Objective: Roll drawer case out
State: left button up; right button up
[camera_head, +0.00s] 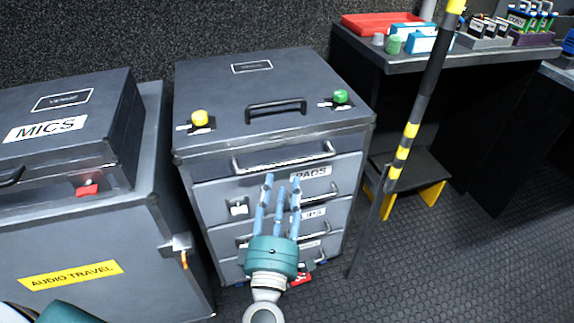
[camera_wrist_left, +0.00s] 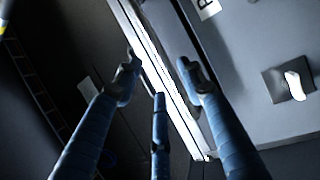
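The grey drawer case (camera_head: 225,95) stands in the middle of the head view, between a MICS case and a pole. Its front has several drawers with bar handles, and the PADS label (camera_head: 311,172) is near the top. A silver bar handle (camera_head: 285,160) crosses the upper front. My left gripper (camera_head: 282,184) is in front of the upper drawers, its blue fingers spread and pointing up. In the left wrist view, the fingers (camera_wrist_left: 160,75) lie to both sides of a bright bar-like edge (camera_wrist_left: 165,75); contact is unclear. My right gripper is not in view.
The MICS case (camera_head: 60,120) sits on an AUDIO TRAVEL case (camera_head: 120,250) close at left. A yellow-and-black pole (camera_head: 400,155) stands close at right. Beyond are a low step (camera_head: 415,170) and a table (camera_head: 400,62) with a red tray. The dark floor at lower right is clear.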

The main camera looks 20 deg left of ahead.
aim_at(286, 165)
pick_arm(q)
jog(key=x, duration=0.8)
jog(key=shift+p, duration=0.35)
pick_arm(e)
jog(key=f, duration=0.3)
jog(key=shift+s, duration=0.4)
pick_arm(q)
jog(key=shift+c, duration=0.2)
grip_shut()
